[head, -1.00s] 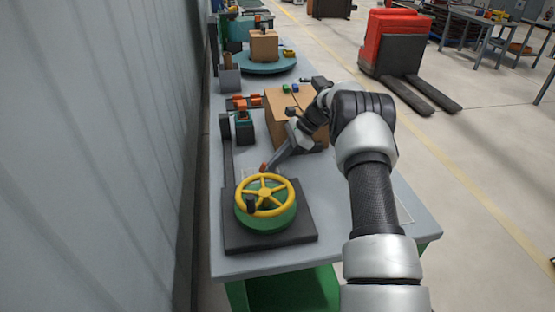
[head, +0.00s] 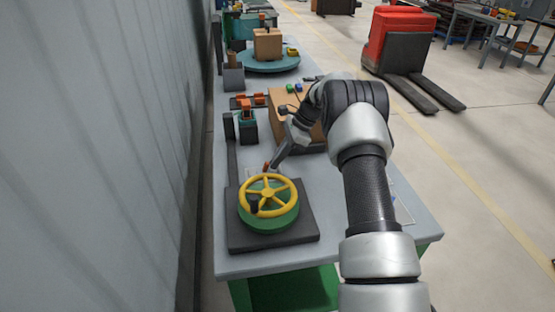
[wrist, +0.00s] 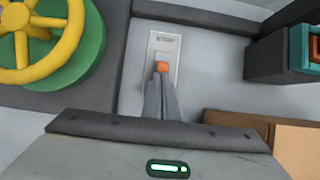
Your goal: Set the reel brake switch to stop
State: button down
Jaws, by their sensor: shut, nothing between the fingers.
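Small dark lettering at the plate's top end is too small to read. In the head view an orange-red spot (head: 266,167) shows at the end of my fingers, just behind the yellow wheel. My gripper (wrist: 161,82) is shut and empty, its fingertips right at the near side of the knob. I cannot tell whether they touch it. The fingers hide the near part of the plate.
A yellow handwheel (head: 268,190) on a green hub stands on a dark base to the left. A dark post (head: 231,145), a green-and-black device (head: 247,126) and a cardboard box (head: 283,108) stand close by. A turntable (head: 265,63) carries a carton at the back.

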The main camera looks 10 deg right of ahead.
aim_at(268, 163)
jog(key=a+h+p, duration=0.1)
jog(key=a+r+h+p, duration=0.1)
jog(key=h, duration=0.1)
jog(key=shift+r, duration=0.25)
jog(key=shift+a+h+p, duration=0.4)
jog(key=shift+h+p, duration=0.25)
jog(key=shift+h, duration=0.15)
jog(key=shift+d, duration=0.15)
jog(key=shift+r+p, duration=0.4)
jog(key=shift+r, duration=0.4)
